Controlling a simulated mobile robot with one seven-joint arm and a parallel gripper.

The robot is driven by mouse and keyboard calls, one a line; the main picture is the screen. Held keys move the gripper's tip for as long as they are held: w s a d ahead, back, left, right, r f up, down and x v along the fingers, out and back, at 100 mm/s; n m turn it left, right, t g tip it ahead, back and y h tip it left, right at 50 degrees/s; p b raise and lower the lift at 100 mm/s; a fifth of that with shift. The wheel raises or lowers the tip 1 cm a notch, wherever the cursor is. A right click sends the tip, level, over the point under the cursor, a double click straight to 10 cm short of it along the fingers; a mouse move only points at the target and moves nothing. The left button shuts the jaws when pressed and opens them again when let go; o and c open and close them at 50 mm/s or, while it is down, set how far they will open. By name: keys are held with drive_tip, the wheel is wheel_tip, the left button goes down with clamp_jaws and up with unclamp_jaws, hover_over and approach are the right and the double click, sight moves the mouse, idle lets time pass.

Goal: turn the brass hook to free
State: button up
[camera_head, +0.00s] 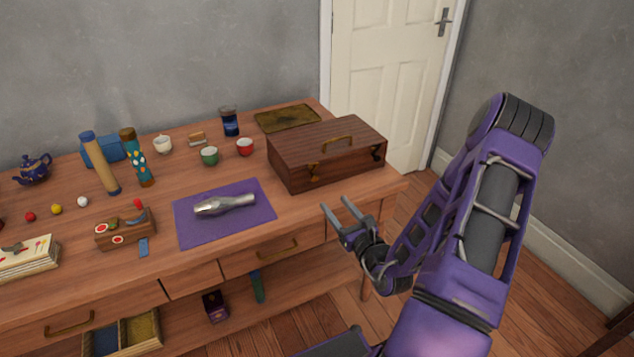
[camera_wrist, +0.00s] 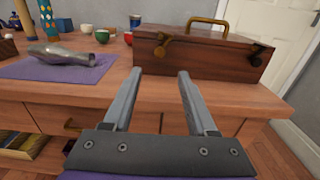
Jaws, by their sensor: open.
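A dark wooden box (camera_head: 327,155) with a closed lid stands at the right end of the table. It also shows in the wrist view (camera_wrist: 200,68). Its front has two small brass hooks. The left hook (camera_head: 314,172) shows in the wrist view (camera_wrist: 163,46) above the gap between my fingers. The right hook (camera_head: 378,154) is near the box's right end, also in the wrist view (camera_wrist: 256,59). Their exact turn is too small to tell. My gripper (camera_head: 336,204) is open and empty, in front of the box and apart from it; both fingers (camera_wrist: 160,74) point towards the box.
A purple cloth (camera_head: 250,225) with a grey metallic vase-like object (camera_head: 225,204) lies left of my gripper. A brass handle (camera_head: 337,144) tops the box. Red (camera_head: 245,147) and green (camera_head: 209,156) cups stand left of it. The table's front edge and drawers are below my gripper.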

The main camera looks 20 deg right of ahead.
sight(315, 179)
drive_tip(key=w+b, duration=0.1)
drive_tip(key=w, duration=1)
drive_tip(key=shift+w+a, duration=0.2)
clamp_jaws()
